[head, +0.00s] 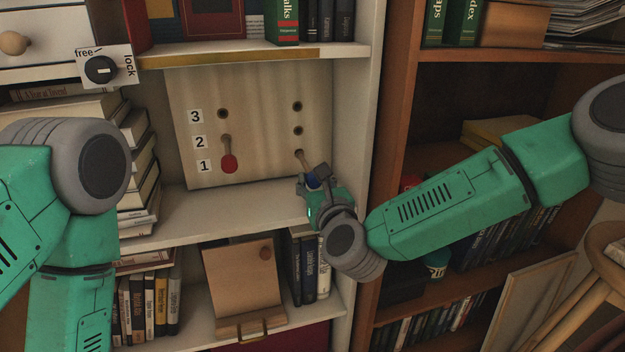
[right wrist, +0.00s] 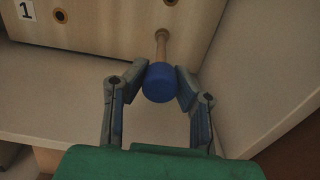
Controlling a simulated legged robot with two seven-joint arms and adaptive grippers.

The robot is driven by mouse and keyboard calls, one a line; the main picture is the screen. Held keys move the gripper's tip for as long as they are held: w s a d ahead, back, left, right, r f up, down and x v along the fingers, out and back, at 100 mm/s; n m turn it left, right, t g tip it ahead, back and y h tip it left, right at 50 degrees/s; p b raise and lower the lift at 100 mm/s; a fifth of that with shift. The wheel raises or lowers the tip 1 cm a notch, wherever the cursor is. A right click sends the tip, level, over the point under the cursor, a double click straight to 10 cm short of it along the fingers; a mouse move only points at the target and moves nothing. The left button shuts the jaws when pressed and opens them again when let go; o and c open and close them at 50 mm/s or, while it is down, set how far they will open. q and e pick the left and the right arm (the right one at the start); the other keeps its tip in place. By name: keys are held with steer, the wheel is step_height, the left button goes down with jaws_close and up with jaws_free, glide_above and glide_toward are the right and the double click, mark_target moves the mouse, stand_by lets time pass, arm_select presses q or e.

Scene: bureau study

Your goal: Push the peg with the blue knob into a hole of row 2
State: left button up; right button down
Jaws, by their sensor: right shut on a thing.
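The peg with the blue knob (right wrist: 160,83) sticks out of the lowest right hole of the pale wooden board (head: 255,150), level with row 1. My right gripper (head: 316,178) is shut on the blue knob, with a finger on each side of it in the right wrist view (right wrist: 161,80). Above this peg, the right column's row 2 hole (head: 298,130) and row 3 hole (head: 297,107) are empty. A peg with a red knob (head: 229,163) stands in the left hole of row 2. My left gripper is out of view.
The board stands in a white shelf bay, with stacked books (head: 140,165) on its left and the shelf's upright (head: 350,130) close on the right. A free/lock dial (head: 101,69) is at upper left.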

steer(key=shift+p+v, duration=0.35)
steer(key=shift+v, duration=2.65)
steer(key=shift+r, duration=0.1)
step_height(320, 180, up, 5)
steer(key=s+p, duration=0.3)
steer(key=p, duration=0.2)
steer(key=shift+d+b+x, duration=0.1)
steer(key=shift+d+x, duration=0.1)
steer(key=shift+x, duration=0.7)
steer(key=shift+d+b+x, duration=0.1)
steer(key=shift+d+x, duration=0.05)
steer(key=shift+x, duration=0.7)
steer(key=shift+d+b+x, duration=0.1)
steer(key=shift+d+x, duration=0.1)
steer(key=shift+x, duration=0.7)
steer(key=shift+w+r, duration=0.15)
steer(key=shift+w, duration=0.05)
steer(key=shift+r, duration=0.1)
steer(key=shift+b+x, duration=0.9)
steer(key=shift+x, duration=1.4)
